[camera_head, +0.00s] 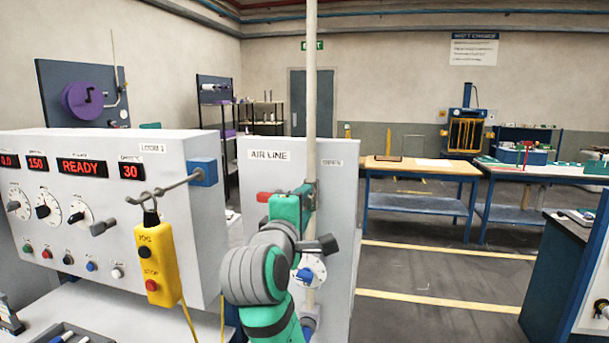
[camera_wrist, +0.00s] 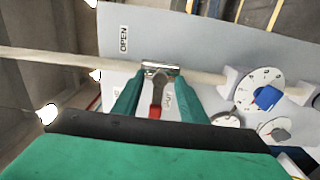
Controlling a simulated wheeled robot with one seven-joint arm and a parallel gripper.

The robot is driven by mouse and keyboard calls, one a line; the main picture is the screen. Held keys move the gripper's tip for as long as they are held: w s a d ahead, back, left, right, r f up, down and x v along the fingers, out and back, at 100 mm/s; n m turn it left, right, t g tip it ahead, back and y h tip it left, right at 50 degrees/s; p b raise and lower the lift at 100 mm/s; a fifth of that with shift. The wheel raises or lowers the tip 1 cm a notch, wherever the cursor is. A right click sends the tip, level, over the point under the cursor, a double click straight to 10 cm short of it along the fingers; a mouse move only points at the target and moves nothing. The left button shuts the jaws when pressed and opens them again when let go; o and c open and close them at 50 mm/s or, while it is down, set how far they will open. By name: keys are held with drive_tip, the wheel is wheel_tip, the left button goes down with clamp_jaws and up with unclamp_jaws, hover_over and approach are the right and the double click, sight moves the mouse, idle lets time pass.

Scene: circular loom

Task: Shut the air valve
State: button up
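The air valve (camera_head: 264,197) sits on the vertical pipe (camera_head: 311,90) in front of the grey "AIR LINE" panel (camera_head: 340,192). Its red-tipped lever points left in the head view, crosswise to the pipe. In the wrist view, the lever (camera_wrist: 156,111) hangs down from the metal valve body (camera_wrist: 160,69). My gripper (camera_head: 295,198) is at the valve and hides much of it in the head view. In the wrist view, my gripper (camera_wrist: 158,90) has its green fingers apart, one on each side of the lever, with gaps visible. An "OPEN" label (camera_wrist: 124,39) is beside the pipe.
A dial with a blue knob (camera_wrist: 267,97) is lower on the same pipe. The control box (camera_head: 110,215) stands left, with a yellow pendant (camera_head: 158,262) hanging from its hook close to my arm. Workbenches (camera_head: 420,168) stand behind right, with clear floor before them.

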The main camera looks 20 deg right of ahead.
drive_tip(key=v, duration=0.6)
idle(0.5)
drive_tip(key=w+a+f+m+y, duration=0.1)
drive_tip(key=a+f+y, duration=0.15)
drive_tip(key=f, duration=0.85)
drive_tip(key=w+a+f+y, duration=0.15)
drive_tip(key=a+f, duration=0.25)
drive_tip(key=f, duration=0.8)
drive_tip(key=s+a+f+m+y, duration=0.1)
drive_tip(key=s+a+f, duration=0.15)
drive_tip(key=f, duration=0.35)
drive_tip(key=s+a+f+m+t+y, duration=0.1)
drive_tip(key=s+a+f, duration=0.15)
drive_tip(key=f, duration=0.35)
drive_tip(key=s+a+f+m+y, duration=0.1)
drive_tip(key=s+a+f, duration=0.15)
drive_tip(key=f, duration=0.35)
drive_tip(key=s+a+f+m+y, duration=0.1)
drive_tip(key=s+a+f+m, duration=0.1)
drive_tip(key=s+f, duration=0.6)
drive_tip(key=s+a+f+m+y, duration=0.1)
drive_tip(key=s+a+f+m, duration=0.15)
drive_tip(key=s, duration=0.85)
drive_tip(key=s+m+y, duration=0.1)
drive_tip(key=s+m, duration=0.1)
drive_tip(key=s, duration=1.7)
drive_tip(key=shift+f+g, duration=0.2)
drive_tip(key=shift+g, duration=0.2)
